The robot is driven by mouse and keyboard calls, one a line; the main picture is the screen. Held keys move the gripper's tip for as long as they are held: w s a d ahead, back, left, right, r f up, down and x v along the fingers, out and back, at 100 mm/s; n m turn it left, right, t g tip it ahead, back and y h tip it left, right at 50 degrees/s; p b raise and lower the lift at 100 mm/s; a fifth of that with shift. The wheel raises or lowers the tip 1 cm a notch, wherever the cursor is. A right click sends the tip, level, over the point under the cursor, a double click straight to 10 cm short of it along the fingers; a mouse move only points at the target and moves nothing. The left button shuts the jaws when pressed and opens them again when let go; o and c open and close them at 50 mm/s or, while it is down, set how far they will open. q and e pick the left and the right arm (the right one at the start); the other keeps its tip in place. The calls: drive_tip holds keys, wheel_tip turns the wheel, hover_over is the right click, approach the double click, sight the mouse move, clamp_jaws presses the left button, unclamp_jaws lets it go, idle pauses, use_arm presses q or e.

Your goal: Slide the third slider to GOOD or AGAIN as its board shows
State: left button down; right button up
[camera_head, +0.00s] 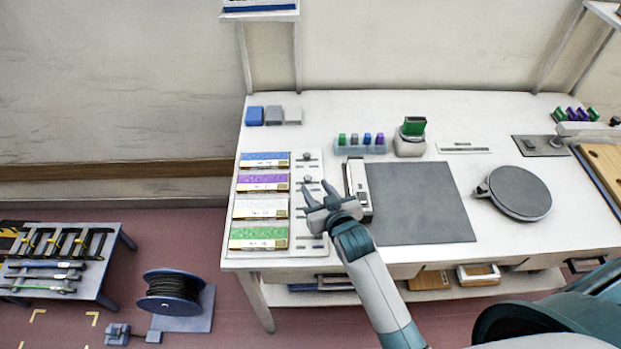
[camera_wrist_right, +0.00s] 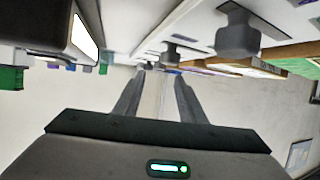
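The slider panel (camera_head: 310,252) lies at the table's left end, with blue, purple, white and green boards from back to front. The third board (camera_head: 262,207) is white; its print is too small to read. My right gripper (camera_head: 318,188) is over the panel's slider column, fingers apart and nothing seen between them. It covers the third row's slider in the head view. In the right wrist view, the gripper (camera_wrist_right: 157,72) points along a row of dark knobs, the nearest knob (camera_wrist_right: 238,35) large at upper right. Which knob is third, and any contact, I cannot tell. My left gripper is out of view.
A white upright device (camera_head: 358,188) stands close to the right of my gripper, beside a grey mat (camera_head: 420,205). A tray of coloured pieces (camera_head: 360,147) and a green-topped block (camera_head: 411,138) stand behind. A round grey plate (camera_head: 518,192) is farther right.

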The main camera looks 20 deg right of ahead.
sight(308, 178)
drive_tip(key=shift+p+x, duration=0.5)
drive_tip(key=shift+x, duration=2.2)
clamp_jaws()
